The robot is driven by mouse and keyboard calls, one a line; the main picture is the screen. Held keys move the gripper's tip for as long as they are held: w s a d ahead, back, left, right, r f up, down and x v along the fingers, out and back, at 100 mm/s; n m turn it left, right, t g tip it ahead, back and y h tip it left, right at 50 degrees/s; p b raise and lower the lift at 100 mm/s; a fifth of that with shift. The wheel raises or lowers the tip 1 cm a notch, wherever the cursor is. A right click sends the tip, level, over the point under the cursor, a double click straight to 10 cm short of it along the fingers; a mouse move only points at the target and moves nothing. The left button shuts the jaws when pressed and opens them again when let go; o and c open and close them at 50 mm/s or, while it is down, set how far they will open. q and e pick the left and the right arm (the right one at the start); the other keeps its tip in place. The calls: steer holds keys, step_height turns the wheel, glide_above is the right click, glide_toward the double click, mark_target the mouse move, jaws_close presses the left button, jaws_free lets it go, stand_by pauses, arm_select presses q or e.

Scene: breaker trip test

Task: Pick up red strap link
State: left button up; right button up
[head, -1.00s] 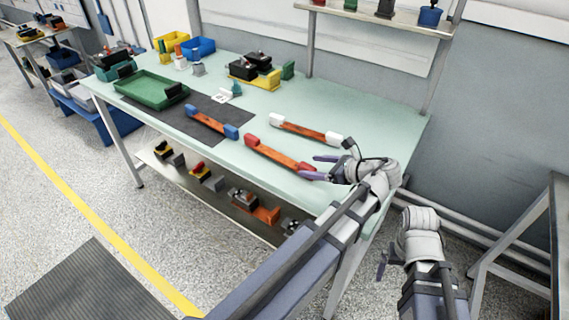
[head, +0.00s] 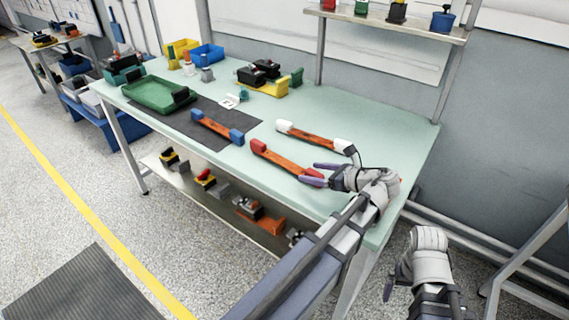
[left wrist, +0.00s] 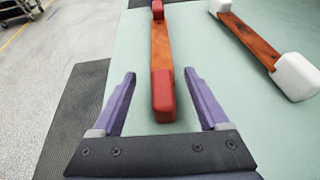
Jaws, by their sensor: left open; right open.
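The red strap link (head: 284,158), an orange-brown bar with red end blocks, lies on the pale green bench top. In the left wrist view it (left wrist: 162,55) runs away from me, its near red block between my open fingers. My left gripper (head: 320,173) is open at the link's right end in the head view; its fingers (left wrist: 160,95) appear on either side of the block, with green surface showing between. I cannot tell its exact height. My right gripper (head: 390,280) is low at the right, away from the bench, and open.
A white-ended strap link (head: 313,136) lies behind the red one, and a blue-ended link (head: 217,127) lies on the dark mat (head: 190,124) to the left. A green tray (head: 157,95) and several parts stand farther back. A shelf (head: 388,20) overhangs the rear.

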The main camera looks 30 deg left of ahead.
mark_target(302, 172)
arm_select(q)
steer(key=b+x, duration=0.2)
steer(key=x, duration=0.3)
steer(key=shift+w+d+f, duration=0.1)
steer(key=shift+w+f, duration=0.05)
jaws_close()
stand_by(0.4)
